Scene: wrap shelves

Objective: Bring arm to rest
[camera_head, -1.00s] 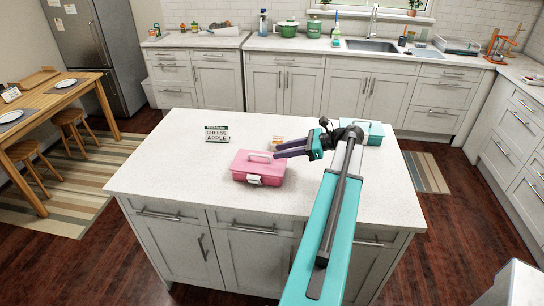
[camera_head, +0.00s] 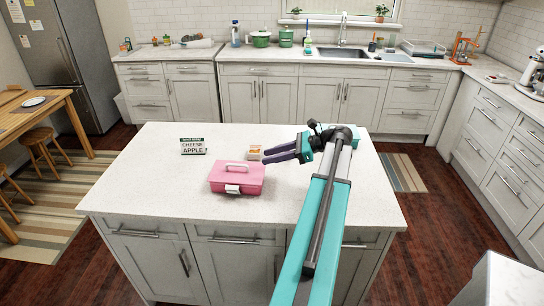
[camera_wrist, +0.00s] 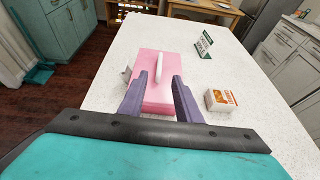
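My arm reaches out over the kitchen island from the lower right in the head view. My gripper (camera_head: 282,153) has two dark purple fingers pointing left, above the island top just right of the pink lidded box (camera_head: 237,179). In the wrist view the fingers of my gripper (camera_wrist: 160,92) stand apart with nothing held between them. The pink box (camera_wrist: 165,65) with its pale handle lies beyond and below them, partly covered by the fingers.
The white island top (camera_head: 140,185) also holds a sign reading cheese and apple (camera_head: 194,146) and a small orange-and-white box (camera_wrist: 221,100). A teal box is mostly hidden behind my arm. The island's front left top is clear.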

